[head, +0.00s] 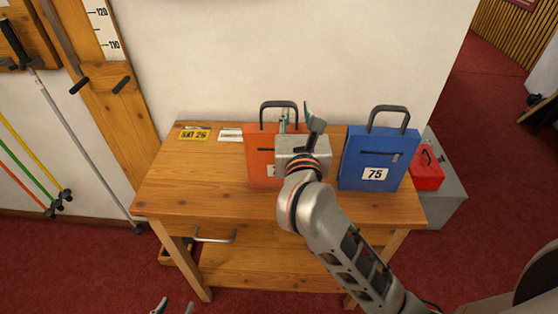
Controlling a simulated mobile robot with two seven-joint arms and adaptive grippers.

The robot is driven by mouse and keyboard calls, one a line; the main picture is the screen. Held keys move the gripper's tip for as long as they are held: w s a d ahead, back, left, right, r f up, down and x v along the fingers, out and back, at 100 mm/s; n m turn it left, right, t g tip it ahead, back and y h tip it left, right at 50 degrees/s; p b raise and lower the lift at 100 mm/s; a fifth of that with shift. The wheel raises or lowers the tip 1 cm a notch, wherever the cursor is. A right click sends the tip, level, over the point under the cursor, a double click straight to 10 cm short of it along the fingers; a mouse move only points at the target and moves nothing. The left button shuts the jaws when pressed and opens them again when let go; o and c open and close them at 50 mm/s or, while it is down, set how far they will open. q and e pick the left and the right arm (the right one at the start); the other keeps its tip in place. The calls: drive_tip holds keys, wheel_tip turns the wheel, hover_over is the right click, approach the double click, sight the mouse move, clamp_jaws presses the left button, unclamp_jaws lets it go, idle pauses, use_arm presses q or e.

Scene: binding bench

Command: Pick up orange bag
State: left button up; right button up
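The orange bag (260,158) stands upright on the wooden bench, with a dark arched handle (279,104) on top. My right arm reaches in from the lower right and hides much of the bag's front and right side. My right gripper (296,115) is at the bag's upper right, by the right end of the handle. Its fingertips show apart, so it looks open; whether it touches the handle is hidden. My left gripper (174,307) shows only its fingertips at the bottom edge, apart and empty, well away from the bag.
A blue bag (358,160) marked 75 stands close to the right. A yellow label plate (194,134) and a white card (229,134) lie at the back left. A red box (428,172) sits on a grey box beyond the bench's right edge. The bench's left front (190,190) is clear.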

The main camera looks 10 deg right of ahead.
drive_tip(key=shift+w, duration=0.35)
clamp_jaws()
drive_tip(key=shift+r, duration=0.15)
wheel_tip(320, 180, up, 9)
drive_tip(key=shift+f+p, duration=0.2)
drive_tip(key=shift+p, duration=0.3)
drive_tip(key=shift+d+r, duration=0.1)
drive_tip(key=shift+r, duration=0.6)
